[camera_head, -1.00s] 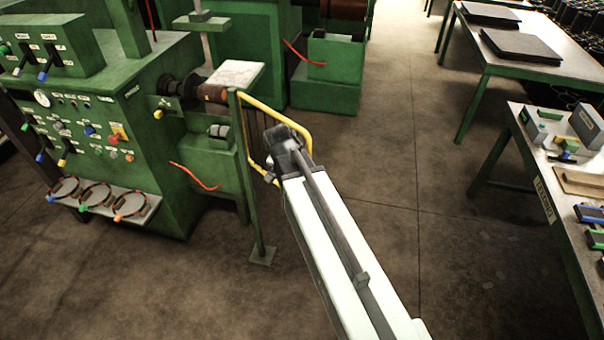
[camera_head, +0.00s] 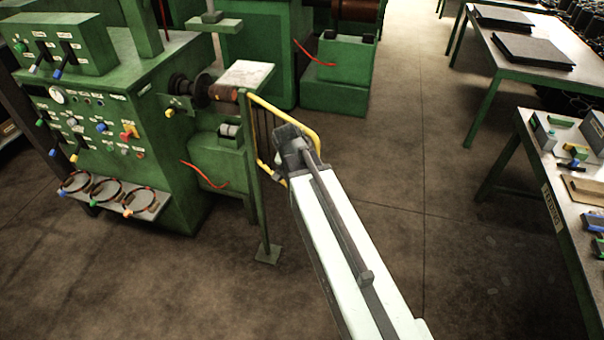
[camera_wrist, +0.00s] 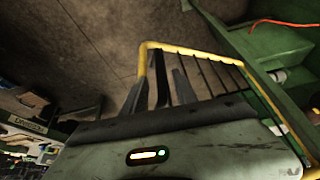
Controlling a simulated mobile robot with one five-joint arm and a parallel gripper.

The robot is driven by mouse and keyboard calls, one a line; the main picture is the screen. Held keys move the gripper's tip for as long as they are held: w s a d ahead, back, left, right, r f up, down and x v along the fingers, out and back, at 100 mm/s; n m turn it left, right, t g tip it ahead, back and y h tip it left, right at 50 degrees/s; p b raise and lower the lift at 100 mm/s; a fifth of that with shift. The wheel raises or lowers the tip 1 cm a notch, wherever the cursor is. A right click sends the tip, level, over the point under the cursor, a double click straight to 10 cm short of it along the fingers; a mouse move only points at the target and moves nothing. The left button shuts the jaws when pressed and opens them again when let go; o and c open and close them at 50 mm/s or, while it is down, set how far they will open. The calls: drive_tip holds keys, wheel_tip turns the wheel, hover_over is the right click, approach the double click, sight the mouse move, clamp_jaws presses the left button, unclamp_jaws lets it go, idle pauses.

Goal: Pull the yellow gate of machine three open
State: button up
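The yellow gate (camera_head: 300,117) of the green machine is a tube frame with thin dark bars, hung on a green post (camera_head: 267,215). It juts out from the post toward the aisle. My gripper (camera_head: 287,140) is at the gate, its fingers largely hidden behind my wrist in the head view. In the wrist view the dark fingers of my gripper (camera_wrist: 158,88) stand apart. No machine number is readable.
The green machine (camera_head: 125,120), with switches and knobs, stands left of the gate. A low shelf (camera_head: 135,205) holds several ringed parts. A worktable (camera_head: 560,215) with parts stands at the right. The brown floor between is clear.

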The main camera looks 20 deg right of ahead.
drive_tip(key=p+v, duration=0.4)
drive_tip(key=v, duration=0.2)
drive_tip(key=shift+d, duration=0.1)
drive_tip(key=s+a+f+n+g+y+b, duration=0.2)
drive_tip(key=s+f+n+g+b, duration=0.1)
drive_tip(key=s+f+n+b, duration=0.4)
wheel_tip(320, 180, down, 2)
drive_tip(key=shift+s+f+g+y, duration=0.25)
drive_tip(key=shift+s+g+y, duration=0.15)
drive_tip(key=shift+s, duration=0.7)
